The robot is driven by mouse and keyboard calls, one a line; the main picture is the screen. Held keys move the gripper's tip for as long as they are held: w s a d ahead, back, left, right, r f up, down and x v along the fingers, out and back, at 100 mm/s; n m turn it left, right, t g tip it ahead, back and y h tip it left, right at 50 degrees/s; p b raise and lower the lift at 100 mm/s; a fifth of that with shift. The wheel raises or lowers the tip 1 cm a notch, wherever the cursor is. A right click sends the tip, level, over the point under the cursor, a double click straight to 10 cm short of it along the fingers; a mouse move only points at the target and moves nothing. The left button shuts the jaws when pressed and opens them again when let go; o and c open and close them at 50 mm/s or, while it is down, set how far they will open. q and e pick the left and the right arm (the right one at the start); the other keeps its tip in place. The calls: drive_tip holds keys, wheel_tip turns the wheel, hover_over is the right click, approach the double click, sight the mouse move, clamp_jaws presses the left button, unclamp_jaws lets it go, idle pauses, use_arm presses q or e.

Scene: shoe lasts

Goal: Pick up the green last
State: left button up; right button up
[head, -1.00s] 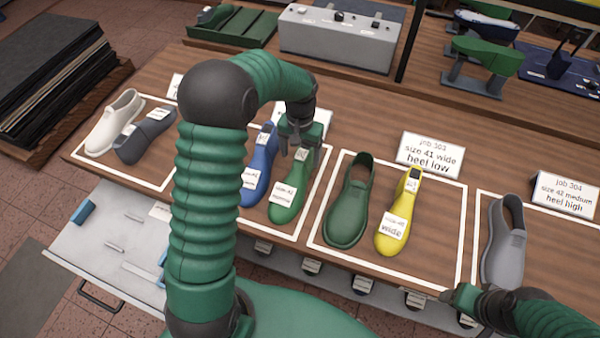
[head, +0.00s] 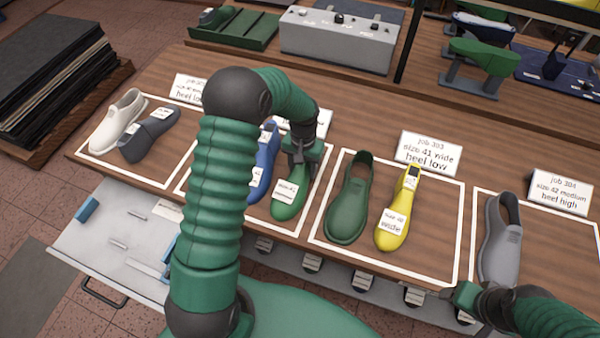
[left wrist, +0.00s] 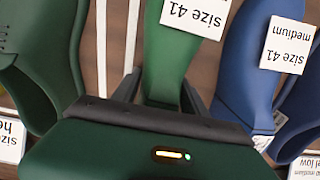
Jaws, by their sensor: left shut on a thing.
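The green last (head: 287,203) with a white size 41 label lies inside a white-outlined area on the bench, right of the blue last (head: 262,180). My left gripper (head: 299,164) reaches down over its upper end and is shut on it, hiding that end. In the left wrist view the green last (left wrist: 170,62) sits between the two fingers (left wrist: 162,95). It appears still at bench level; I cannot tell any gap beneath it. My right gripper (head: 462,297) is at the bench's front edge at lower right; its jaws are unclear.
A dark green shoe (head: 349,200) and yellow last (head: 397,215) lie close on the right. A grey shoe (head: 497,240) is farther right. A white shoe (head: 117,118) and dark grey last (head: 150,135) are at left. Job 303's card (head: 427,152) stands behind the yellow last.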

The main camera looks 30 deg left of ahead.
use_arm(q)
drive_tip(key=shift+a+f, duration=0.15)
drive_tip(key=shift+a, duration=0.1)
clamp_jaws()
